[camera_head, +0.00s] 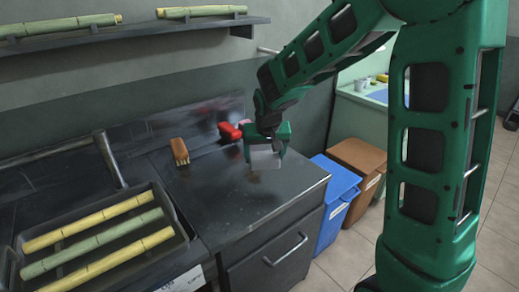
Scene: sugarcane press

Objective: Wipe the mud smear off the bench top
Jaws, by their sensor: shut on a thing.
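The dark bench top (285,185) is in the middle of the head view. My gripper (265,160) points down low over its back right part. It is shut on a pale grey thing (263,158), which may be a cloth; its shape is mostly hidden by the gripper. I cannot tell if it touches the bench. A faint brownish patch (253,179) shows just below it and may be the mud smear; its full extent is unclear against the dark, shiny surface.
A brown brush (180,151) and a red object (230,131) lie toward the back of the bench. A tray (178,212) of cane stalks sits at left. Blue (335,200) and brown (357,160) bins stand right of the bench. A shelf (130,38) with cane hangs above.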

